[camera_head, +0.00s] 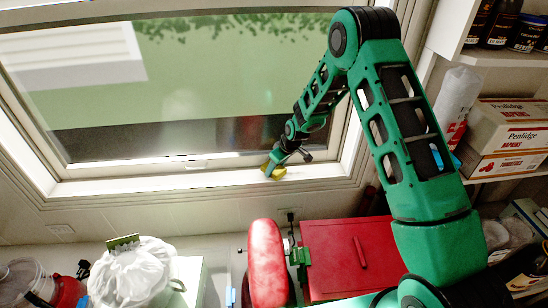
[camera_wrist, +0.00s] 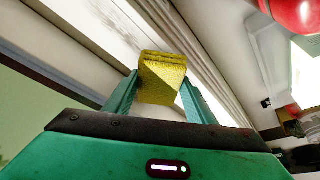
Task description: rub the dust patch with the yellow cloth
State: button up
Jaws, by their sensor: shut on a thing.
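My gripper (camera_head: 270,162) is at the lower part of the white window frame (camera_head: 215,180), towards its right end. It is shut on the yellow cloth (camera_head: 278,173), a small folded block. In the wrist view the cloth (camera_wrist: 163,75) sticks out between the two green fingers of my gripper (camera_wrist: 160,92). The cloth is at the pale sill; whether it touches the sill I cannot tell. Grey streaks that look like the dust patch (camera_wrist: 118,22) show on the white surface beyond the cloth in the wrist view. In the head view I cannot make out the patch.
A red cabinet (camera_head: 345,260) and a red rounded object (camera_head: 266,262) stand below the window. A white bag (camera_head: 130,272) is at the lower left. Shelves with a napkin box (camera_head: 508,125) and dark jars (camera_head: 500,25) are on the right. The window glass area is clear.

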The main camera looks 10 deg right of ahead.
jog(key=shift+d+r, duration=0.1)
jog(key=shift+r, duration=3.05)
